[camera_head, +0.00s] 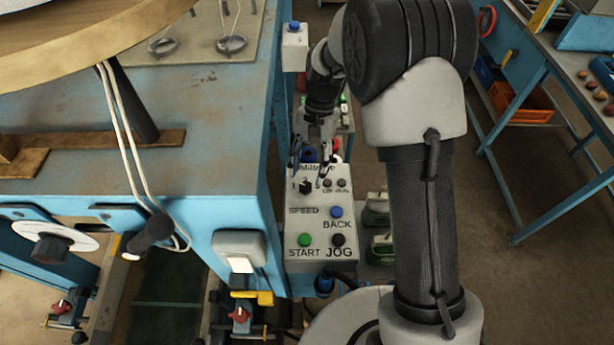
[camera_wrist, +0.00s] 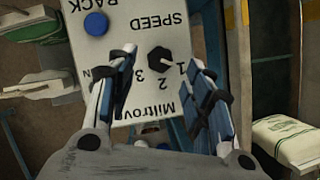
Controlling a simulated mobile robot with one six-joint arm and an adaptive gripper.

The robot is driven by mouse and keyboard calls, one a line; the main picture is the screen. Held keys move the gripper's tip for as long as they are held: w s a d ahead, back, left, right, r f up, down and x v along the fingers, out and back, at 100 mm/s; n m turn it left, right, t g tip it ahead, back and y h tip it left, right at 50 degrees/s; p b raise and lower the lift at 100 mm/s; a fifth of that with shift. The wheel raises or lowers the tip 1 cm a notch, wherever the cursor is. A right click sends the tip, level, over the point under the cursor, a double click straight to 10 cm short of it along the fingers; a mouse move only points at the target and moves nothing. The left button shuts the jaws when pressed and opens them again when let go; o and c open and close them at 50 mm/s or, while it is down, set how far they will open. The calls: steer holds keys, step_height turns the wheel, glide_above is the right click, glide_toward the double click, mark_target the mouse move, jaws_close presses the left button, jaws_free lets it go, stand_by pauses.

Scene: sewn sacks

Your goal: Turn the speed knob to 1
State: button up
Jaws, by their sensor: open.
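The speed knob (camera_wrist: 161,61) is a small black knob on the pale control box (camera_wrist: 138,22). In the wrist view the panel lettering is upside down, with 1, 2 and 3 printed around the knob. The knob's narrow end seems to point near the 1, but I cannot tell its exact setting. My gripper (camera_wrist: 164,66) is open, its blue-and-black fingers on either side of the knob and apart from it. In the head view the knob (camera_head: 305,187) lies just below my gripper (camera_head: 309,164) on the same box.
A blue BACK button (camera_head: 336,212), a green START button (camera_head: 305,240) and a black JOG button (camera_head: 338,240) are lower on the box. A blue machine table (camera_head: 215,120) stands close on the left. A blue bench (camera_head: 560,80) is at the far right, with floor between.

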steer(key=v, duration=0.8)
steer(key=shift+r, duration=0.15)
